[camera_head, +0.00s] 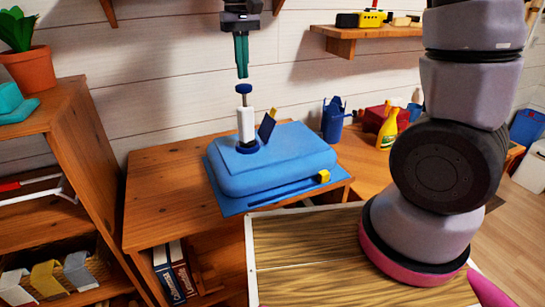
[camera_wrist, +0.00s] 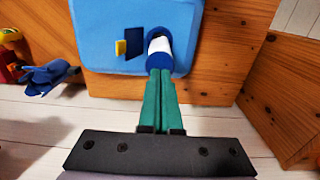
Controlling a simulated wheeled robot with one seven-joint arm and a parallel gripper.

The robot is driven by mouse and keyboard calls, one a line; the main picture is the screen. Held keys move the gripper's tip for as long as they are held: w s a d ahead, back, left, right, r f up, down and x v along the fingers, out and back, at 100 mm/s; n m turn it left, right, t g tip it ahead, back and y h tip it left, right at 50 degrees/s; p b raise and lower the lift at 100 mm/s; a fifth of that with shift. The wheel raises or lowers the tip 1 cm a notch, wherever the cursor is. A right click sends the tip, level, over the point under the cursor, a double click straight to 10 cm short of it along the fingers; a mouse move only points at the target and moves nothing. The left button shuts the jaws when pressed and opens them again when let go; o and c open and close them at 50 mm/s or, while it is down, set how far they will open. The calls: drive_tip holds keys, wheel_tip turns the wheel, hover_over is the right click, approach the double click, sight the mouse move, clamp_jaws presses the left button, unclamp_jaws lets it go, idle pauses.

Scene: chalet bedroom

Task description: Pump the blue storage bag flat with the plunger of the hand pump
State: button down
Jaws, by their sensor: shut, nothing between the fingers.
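The blue storage bag (camera_head: 290,155) lies on the wooden table in the head view, still thick and puffed up. The hand pump (camera_head: 246,124) stands upright on the bag, with a white barrel and a dark blue base. Its plunger knob (camera_head: 243,89) is raised on a thin rod above the barrel. My gripper (camera_head: 242,76), with green fingers, is shut and empty just above the knob. In the wrist view the fingers (camera_wrist: 160,76) point at the pump (camera_wrist: 159,46) and hide part of it. The bag (camera_wrist: 110,30) lies beyond.
A dark flap with a yellow end (camera_head: 268,124) stands beside the pump. A yellow slider (camera_head: 323,176) sits at the bag's front edge. A blue watering can (camera_head: 333,119) and a yellow spray bottle (camera_head: 388,129) stand to the right. A wooden shelf (camera_head: 349,33) hangs above.

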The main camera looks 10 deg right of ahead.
sight(244, 84)
drive_tip(key=shift+f, duration=0.1)
idle(0.4)
drive_tip(key=shift+f, duration=0.9)
idle(1.1)
idle(0.4)
drive_tip(key=shift+f, duration=0.55)
idle(1.3)
idle(0.4)
drive_tip(key=shift+f, duration=2.4)
drive_tip(key=shift+r, duration=2.4)
drive_tip(key=shift+r, duration=3)
